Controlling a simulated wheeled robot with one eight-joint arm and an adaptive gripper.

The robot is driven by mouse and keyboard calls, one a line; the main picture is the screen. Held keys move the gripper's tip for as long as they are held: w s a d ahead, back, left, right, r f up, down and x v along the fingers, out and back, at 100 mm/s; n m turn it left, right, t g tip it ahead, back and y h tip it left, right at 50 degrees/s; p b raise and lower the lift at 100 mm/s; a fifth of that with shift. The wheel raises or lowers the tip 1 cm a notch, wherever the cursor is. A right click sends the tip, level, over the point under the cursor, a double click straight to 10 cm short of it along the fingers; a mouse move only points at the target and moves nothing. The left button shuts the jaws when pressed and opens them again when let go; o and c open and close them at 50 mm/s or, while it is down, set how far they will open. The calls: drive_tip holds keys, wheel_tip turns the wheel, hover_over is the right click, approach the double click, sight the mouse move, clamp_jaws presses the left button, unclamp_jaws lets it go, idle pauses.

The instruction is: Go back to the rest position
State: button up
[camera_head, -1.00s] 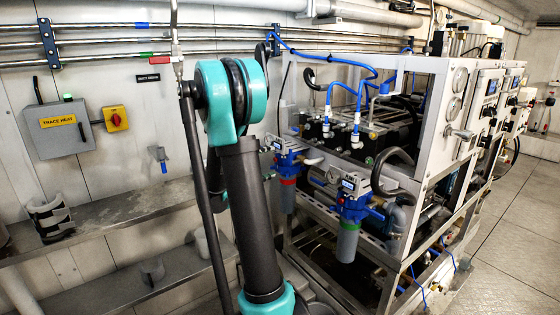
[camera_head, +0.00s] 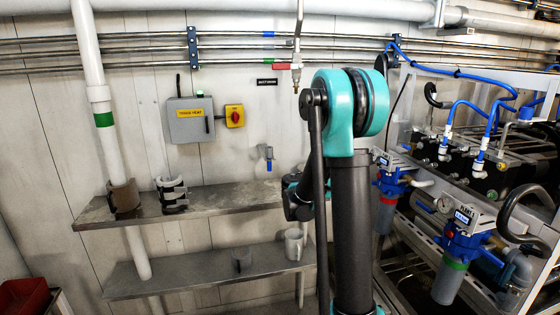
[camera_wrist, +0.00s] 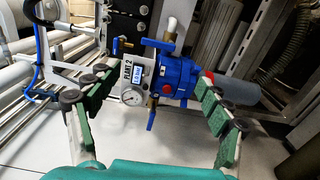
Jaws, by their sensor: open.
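My arm (camera_head: 352,220) stands upright right of centre in the head view, with its teal joint at the top. My gripper shows only in the wrist view (camera_wrist: 152,76), with its two green-padded fingers spread wide apart. Nothing is held between them. Beyond the fingers is a blue filter housing (camera_wrist: 178,76) with a "PLANT 2" label and a round gauge (camera_wrist: 132,96). I cannot tell how far it is from the fingertips. In the head view the gripper is hidden or not distinguishable.
The watermaker frame (camera_head: 490,185) with blue hoses and filter housings stands close right of my arm. A "TRACE HEAT" box (camera_head: 190,121) is on the wall. A red bin (camera_head: 24,296) is at lower left.

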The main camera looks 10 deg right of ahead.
drive_tip(key=s+a+f+t+y, duration=0.1)
drive_tip(key=s+a+f+y, duration=0.5)
drive_tip(key=s+f+y, duration=0.5)
drive_tip(key=s+a+f+y, duration=0.3)
drive_tip(key=s+a+f, duration=0.1)
drive_tip(key=a, duration=0.4)
drive_tip(key=s+a+f+m+t+y, duration=0.1)
drive_tip(key=s+a+f+y, duration=0.2)
drive_tip(key=s+a+f, duration=0.2)
drive_tip(key=s+a, duration=0.1)
drive_tip(key=a, duration=0.2)
drive_tip(key=shift+s+a+f+t+y, duration=0.15)
drive_tip(key=shift+s+a+t+y, duration=0.15)
drive_tip(key=shift+a+y, duration=0.1)
drive_tip(key=shift+d, duration=0.1)
